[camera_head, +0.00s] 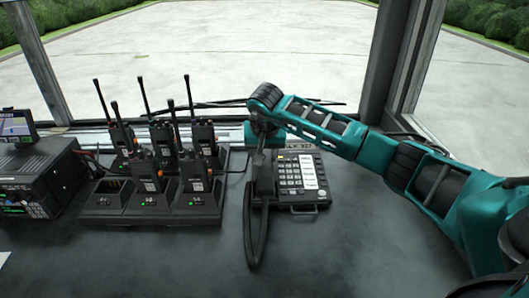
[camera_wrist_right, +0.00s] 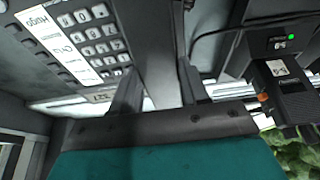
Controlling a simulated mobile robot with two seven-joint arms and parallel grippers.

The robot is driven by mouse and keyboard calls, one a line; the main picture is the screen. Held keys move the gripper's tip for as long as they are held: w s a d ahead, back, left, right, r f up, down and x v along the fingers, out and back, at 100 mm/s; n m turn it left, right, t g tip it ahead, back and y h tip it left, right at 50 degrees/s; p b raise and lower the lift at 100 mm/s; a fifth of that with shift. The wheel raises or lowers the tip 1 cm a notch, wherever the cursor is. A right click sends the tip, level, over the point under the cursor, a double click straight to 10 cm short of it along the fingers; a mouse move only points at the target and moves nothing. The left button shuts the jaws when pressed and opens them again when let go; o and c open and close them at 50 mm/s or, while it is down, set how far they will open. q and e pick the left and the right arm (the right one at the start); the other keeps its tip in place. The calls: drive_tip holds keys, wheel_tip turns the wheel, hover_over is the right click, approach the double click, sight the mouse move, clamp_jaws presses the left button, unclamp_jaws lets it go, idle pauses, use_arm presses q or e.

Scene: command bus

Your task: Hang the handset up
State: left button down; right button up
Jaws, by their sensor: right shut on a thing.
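The desk phone (camera_head: 301,178) stands on the dark desktop, with its white-labelled keypad facing up. The dark handset (camera_head: 264,178) is upright over the left side of the phone, and its black cord (camera_head: 256,240) hangs in a loop toward the front. My right gripper (camera_head: 262,135) is shut on the handset's upper part. In the right wrist view the handset (camera_wrist_right: 151,50) runs between the two fingers (camera_wrist_right: 158,92), beside the phone's keypad (camera_wrist_right: 98,42). I cannot tell whether the handset touches its cradle, as the arm and handset hide that side. My left gripper is out of view.
Several handheld radios (camera_head: 146,172) with tall antennas stand in charger docks (camera_head: 107,205) close to the left of the handset. A radio set (camera_head: 42,180) with a small screen is at far left. The windscreen is behind.

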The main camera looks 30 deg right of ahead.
idle(0.3)
drive_tip(key=o, duration=1.2)
drive_tip(key=shift+o, duration=0.2)
drive_tip(key=shift+f, duration=0.1)
drive_tip(key=v, duration=1.3)
drive_tip(key=shift+p, duration=0.35)
